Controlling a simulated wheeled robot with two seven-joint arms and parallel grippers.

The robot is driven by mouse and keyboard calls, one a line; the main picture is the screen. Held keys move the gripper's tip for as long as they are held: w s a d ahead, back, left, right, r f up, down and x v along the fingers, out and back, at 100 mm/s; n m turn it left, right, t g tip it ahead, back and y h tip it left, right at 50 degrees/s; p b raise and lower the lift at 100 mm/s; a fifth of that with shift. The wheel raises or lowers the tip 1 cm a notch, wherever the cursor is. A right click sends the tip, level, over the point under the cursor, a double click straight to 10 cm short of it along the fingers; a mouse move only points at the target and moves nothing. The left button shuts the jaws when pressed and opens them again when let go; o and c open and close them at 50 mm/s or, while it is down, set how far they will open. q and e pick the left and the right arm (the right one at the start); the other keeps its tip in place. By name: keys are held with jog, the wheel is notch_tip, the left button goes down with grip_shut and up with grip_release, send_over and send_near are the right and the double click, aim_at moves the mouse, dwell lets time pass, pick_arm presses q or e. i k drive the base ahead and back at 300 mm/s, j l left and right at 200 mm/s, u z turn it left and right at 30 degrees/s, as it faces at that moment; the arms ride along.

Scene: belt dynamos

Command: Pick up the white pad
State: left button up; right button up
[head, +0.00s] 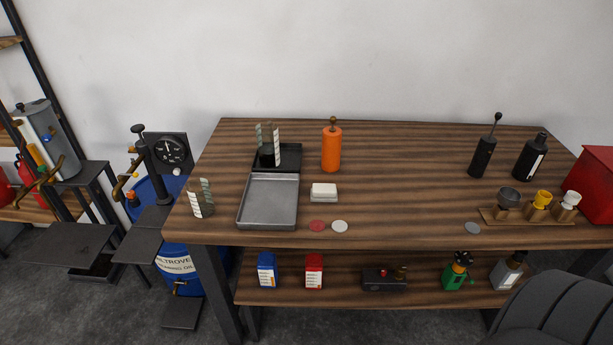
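A small flat round white pad (339,226) lies on the wooden table near its front edge, left of the table's middle. A matching red pad (317,225) lies close to its left. A grey-blue pad (473,228) lies farther right along the same edge. A white rectangular block or stack (324,191) sits just behind the white and red pads. Nothing covers the white pad. Neither of my grippers is in view.
A grey metal tray (268,226) stands left of the pads. An orange bottle (331,150) stands behind them. A wooden rack (496,216) with a metal cup and two knobbed tools is at the right. The tabletop between pads and rack is mostly clear. A dark chair (565,310) is at front right.

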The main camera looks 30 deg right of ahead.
aim_at(324, 192)
jog(key=j+z, duration=0.1)
jog(key=z, duration=1.45)
